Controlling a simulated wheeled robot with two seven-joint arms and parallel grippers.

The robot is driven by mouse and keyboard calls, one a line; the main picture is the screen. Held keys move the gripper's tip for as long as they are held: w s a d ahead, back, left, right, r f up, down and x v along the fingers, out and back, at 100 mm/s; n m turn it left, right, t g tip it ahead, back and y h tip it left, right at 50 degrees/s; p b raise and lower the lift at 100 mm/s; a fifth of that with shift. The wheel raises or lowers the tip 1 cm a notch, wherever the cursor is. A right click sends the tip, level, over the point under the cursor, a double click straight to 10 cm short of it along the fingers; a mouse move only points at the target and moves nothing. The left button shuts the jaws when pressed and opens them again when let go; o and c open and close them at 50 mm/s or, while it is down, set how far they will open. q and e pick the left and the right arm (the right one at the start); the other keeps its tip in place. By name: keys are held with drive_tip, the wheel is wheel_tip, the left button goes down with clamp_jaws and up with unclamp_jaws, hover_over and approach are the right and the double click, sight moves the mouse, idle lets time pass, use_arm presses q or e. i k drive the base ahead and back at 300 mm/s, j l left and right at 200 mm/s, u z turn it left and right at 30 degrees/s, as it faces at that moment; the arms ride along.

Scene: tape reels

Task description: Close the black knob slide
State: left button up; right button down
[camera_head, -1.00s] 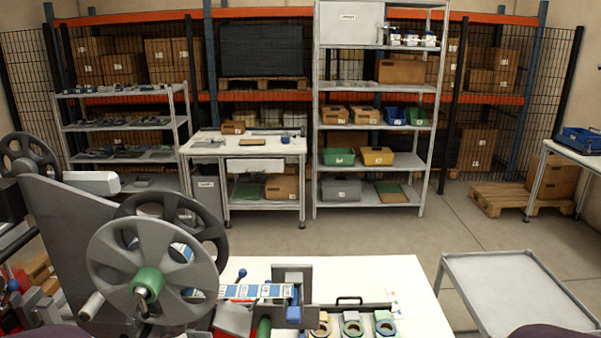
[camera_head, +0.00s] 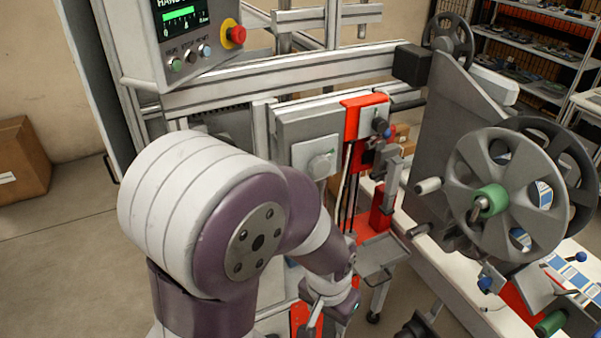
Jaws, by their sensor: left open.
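A small dark knob (camera_head: 380,125) sits on a grey block on the red upright bracket (camera_head: 364,102) of the machine, right of centre. I cannot tell for sure that it is the black knob slide, nor how far any slide stands open. My left arm fills the middle of the view. My left gripper (camera_head: 314,312) is low in the picture, below the knob and apart from it. It is open, with its fingertips partly hidden and nothing seen in it. My right gripper is not seen.
A control box with a red stop button (camera_head: 234,35) is at the top left. Grey reels (camera_head: 505,190) with a green hub stand at the right, above a white table. A cardboard box (camera_head: 22,160) sits on the floor at the left. Metal rails cross behind my arm.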

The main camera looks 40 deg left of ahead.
sight(391, 172)
drive_tip(key=u, duration=0.65)
drive_tip(key=j+u, duration=0.15)
drive_tip(key=j, duration=0.15)
drive_tip(key=i+l, duration=0.45)
drive_tip(key=i, duration=0.1)
